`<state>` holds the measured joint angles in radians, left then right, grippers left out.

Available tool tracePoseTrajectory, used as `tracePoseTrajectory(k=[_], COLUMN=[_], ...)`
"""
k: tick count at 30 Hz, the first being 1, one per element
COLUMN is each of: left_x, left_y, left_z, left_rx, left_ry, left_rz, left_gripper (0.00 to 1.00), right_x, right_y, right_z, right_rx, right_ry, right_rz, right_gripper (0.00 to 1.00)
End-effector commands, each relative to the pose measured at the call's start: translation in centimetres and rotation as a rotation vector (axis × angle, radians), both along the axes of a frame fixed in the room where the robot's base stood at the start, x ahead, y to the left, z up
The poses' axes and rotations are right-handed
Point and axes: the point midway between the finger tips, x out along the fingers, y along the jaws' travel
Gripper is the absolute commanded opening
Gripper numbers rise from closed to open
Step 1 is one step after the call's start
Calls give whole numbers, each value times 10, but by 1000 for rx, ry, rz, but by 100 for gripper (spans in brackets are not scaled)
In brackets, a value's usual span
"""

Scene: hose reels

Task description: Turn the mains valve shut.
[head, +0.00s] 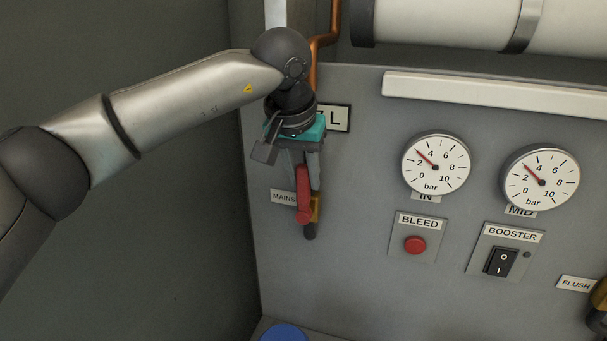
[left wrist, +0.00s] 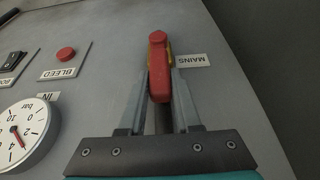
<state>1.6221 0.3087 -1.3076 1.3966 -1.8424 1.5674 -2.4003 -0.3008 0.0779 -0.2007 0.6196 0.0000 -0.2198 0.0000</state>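The mains valve's red lever (head: 303,188) is on the grey panel beside the MAINS label (head: 283,197), with brass fitting behind it. In the head view it points up and down, in line with the dark pipe stub below it. My left gripper (head: 303,170) reaches it from above. In the left wrist view the red lever (left wrist: 159,70) fills the gap between the two fingertips (left wrist: 161,80), which look closed against its sides. In the head view my gripper hides the lever's upper end. My right gripper is in neither view.
Right of the valve are the IN gauge (head: 436,164), MID gauge (head: 541,179), BLEED button (head: 415,244) and BOOSTER switch (head: 501,262). Both gauge needles sit between 2 and 4. A copper pipe (head: 314,62) runs above the valve. A blue round thing (head: 284,333) is below.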

Motion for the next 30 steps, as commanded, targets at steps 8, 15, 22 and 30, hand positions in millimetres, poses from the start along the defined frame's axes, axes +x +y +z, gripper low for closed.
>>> tracePoseTrajectory(k=[8, 15, 22, 30], left_x=[0, 0, 0, 0], left_y=[0, 0, 0, 0], left_z=[0, 1, 1, 1], left_rx=[0, 0, -1, -1], left_ry=[0, -1, -1, -1], left_rz=[0, 0, 0, 0], left_gripper=[0, 0, 0, 0], right_x=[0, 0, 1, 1], right_y=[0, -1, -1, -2], right_z=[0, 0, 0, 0], right_rx=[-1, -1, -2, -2], right_ry=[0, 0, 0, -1], right_rz=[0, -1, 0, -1], right_gripper=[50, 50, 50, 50])
